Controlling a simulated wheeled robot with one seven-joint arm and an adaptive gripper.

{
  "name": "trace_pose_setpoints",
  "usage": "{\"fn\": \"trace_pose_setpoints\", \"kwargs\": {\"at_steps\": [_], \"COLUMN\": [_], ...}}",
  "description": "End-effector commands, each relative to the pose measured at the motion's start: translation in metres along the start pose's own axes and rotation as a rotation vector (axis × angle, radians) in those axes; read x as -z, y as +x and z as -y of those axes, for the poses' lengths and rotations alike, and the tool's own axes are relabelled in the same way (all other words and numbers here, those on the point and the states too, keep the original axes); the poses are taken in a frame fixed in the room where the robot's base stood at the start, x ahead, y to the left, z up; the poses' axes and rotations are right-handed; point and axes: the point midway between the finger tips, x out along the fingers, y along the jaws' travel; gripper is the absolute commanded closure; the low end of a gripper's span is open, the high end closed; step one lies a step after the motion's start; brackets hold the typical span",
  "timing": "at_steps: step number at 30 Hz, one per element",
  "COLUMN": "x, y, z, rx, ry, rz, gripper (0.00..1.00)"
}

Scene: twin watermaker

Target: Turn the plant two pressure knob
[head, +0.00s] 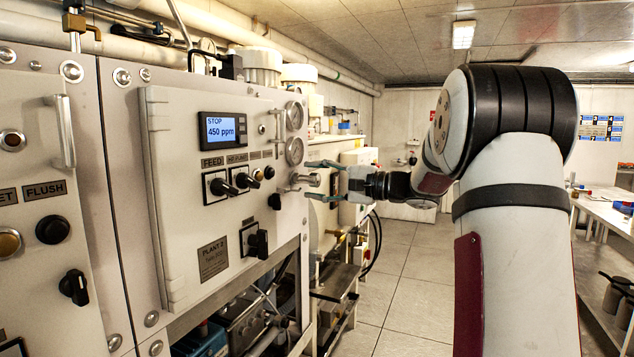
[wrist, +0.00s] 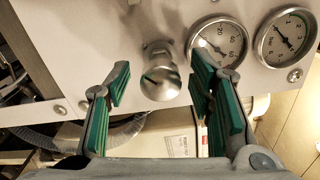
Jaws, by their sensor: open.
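The plant two pressure knob (head: 306,179) is a bare metal knob on the right part of the plant two panel (head: 180,130). In the wrist view the knob (wrist: 161,80) sticks out from the panel, with a dark mark on its face. My gripper (head: 316,181) is open and faces the panel at the knob. In the wrist view my gripper's green-padded fingers (wrist: 160,86) stand left and right of the knob. There are visible gaps on both sides, and neither finger touches it. How far the fingertips reach along the knob is hard to tell.
Two round gauges (wrist: 218,42) (wrist: 286,38) sit right of the knob in the wrist view, the nearer one close behind the right finger. Black switches (head: 222,187) and a display (head: 222,131) are further left on the panel. The floor (head: 400,290) right of the cabinet is clear.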

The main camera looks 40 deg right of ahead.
Motion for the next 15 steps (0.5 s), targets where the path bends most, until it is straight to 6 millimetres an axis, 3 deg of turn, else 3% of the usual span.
{"fn": "trace_pose_setpoints", "kwargs": {"at_steps": [5, 15], "x": [0.001, 0.001], "y": [-0.017, -0.084], "z": [0.001, 0.000], "rx": [0.000, -0.001], "ry": [-0.001, 0.000], "rz": [-0.004, -0.004], "gripper": [0.51, 0.51]}}
